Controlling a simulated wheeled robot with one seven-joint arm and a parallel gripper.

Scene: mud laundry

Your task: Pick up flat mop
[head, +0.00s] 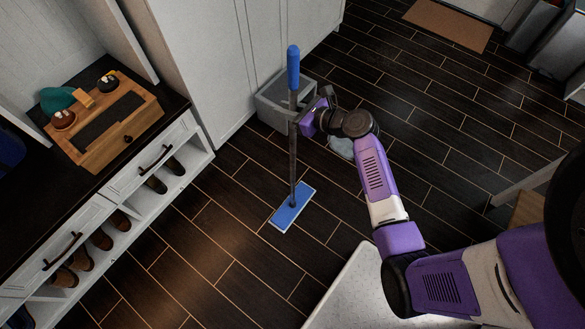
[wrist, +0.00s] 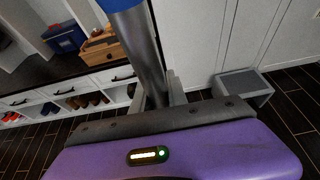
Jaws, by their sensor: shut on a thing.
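The flat mop (head: 293,150) has a blue grip on top, a dark pole and a flat blue head (head: 293,208) over the dark floor. It stands close to upright. My gripper (head: 299,117) is shut on the pole a little below the blue grip. In the wrist view the grey pole (wrist: 141,45) rises between the fingers of my gripper (wrist: 157,90), with part of the blue grip at the top edge. Whether the mop head touches the floor I cannot tell.
A white surface (head: 365,290) is at the bottom. Floor left of the mop head is clear.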

